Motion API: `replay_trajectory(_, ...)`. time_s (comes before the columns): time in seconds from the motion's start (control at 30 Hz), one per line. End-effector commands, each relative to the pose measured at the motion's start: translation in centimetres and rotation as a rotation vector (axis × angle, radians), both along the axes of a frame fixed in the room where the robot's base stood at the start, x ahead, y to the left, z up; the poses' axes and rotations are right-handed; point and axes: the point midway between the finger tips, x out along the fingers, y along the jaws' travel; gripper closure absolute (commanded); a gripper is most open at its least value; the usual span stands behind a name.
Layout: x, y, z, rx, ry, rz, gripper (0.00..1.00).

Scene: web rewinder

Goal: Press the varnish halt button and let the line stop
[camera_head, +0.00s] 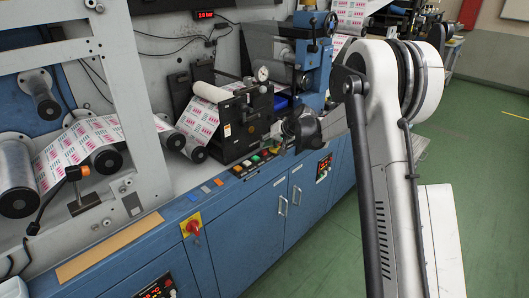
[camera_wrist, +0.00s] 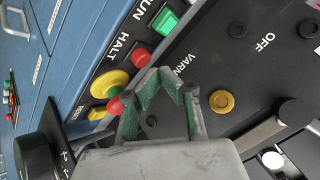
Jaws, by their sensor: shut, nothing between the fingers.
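The word VARN, partly cut off, shows on the dark unit beside the fingers.
A yellow knob (camera_wrist: 221,102) is on the dark unit to the right. In the head view, a red rotary switch (camera_head: 192,226) is on the cabinet front. Green floor (camera_head: 330,245) is open at the right.

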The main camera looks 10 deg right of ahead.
Motion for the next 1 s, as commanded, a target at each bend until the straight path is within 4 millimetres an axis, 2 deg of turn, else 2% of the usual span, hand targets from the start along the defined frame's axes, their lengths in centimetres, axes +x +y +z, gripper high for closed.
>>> replay_trajectory(0.23,0.00,0.00,-0.85,0.000,0.000,0.000,1.00)
replay_trajectory(1.0,0.00,0.00,-1.18,0.000,0.000,0.000,1.00)
